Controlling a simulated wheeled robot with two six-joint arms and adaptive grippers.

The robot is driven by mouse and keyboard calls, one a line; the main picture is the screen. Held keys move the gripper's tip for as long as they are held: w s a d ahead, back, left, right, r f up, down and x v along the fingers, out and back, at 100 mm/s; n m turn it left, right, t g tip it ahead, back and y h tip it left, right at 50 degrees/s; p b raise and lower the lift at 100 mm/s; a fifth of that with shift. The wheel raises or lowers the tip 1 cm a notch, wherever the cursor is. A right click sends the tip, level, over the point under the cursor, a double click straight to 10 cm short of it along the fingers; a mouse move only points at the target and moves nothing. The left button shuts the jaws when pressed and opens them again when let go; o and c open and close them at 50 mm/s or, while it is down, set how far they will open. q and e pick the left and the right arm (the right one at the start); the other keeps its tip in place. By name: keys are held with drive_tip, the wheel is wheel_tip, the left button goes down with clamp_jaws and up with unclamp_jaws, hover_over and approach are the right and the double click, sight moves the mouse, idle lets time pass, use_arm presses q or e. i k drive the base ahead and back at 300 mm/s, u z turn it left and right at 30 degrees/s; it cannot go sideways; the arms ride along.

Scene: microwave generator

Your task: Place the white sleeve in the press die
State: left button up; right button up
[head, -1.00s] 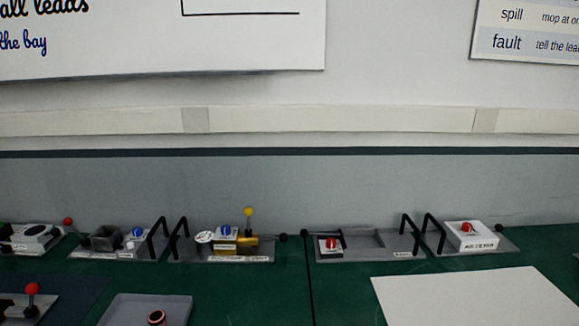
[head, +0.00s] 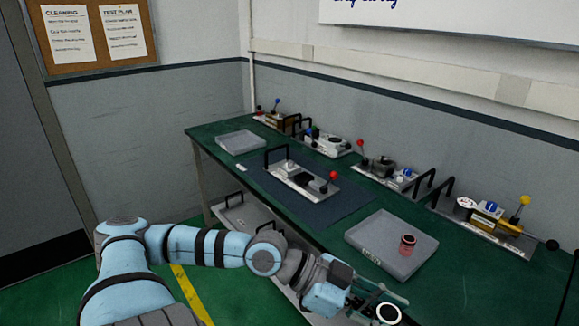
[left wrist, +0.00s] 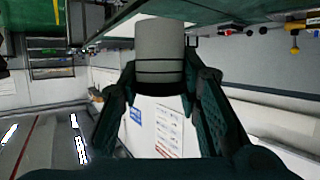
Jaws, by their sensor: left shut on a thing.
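My left gripper (head: 365,305) is at the bottom of the head view, in front of the bench's front edge. It is shut on the white sleeve (head: 388,313), whose round open end shows in the head view. In the left wrist view the sleeve (left wrist: 160,50) is a pale cylinder with dark bands between the two fingers. A fixture (head: 300,181) with a red-knobbed lever, a dark block and a black handle sits on the dark mat. I cannot tell for certain which part is the press die. My right gripper is not in view.
A grey tray (head: 370,252) with a dark red ring-shaped part (head: 407,244) lies near the bench's front edge. Another tray (head: 240,143) is at the far left. Several lever fixtures line the wall, one yellow-knobbed (head: 488,218). The dark mat (head: 335,208) has bare room.

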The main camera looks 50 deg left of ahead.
sight(300, 169)
drive_tip(key=u, duration=2.35)
drive_tip(key=i, duration=1.4)
drive_tip(key=z, duration=2.35)
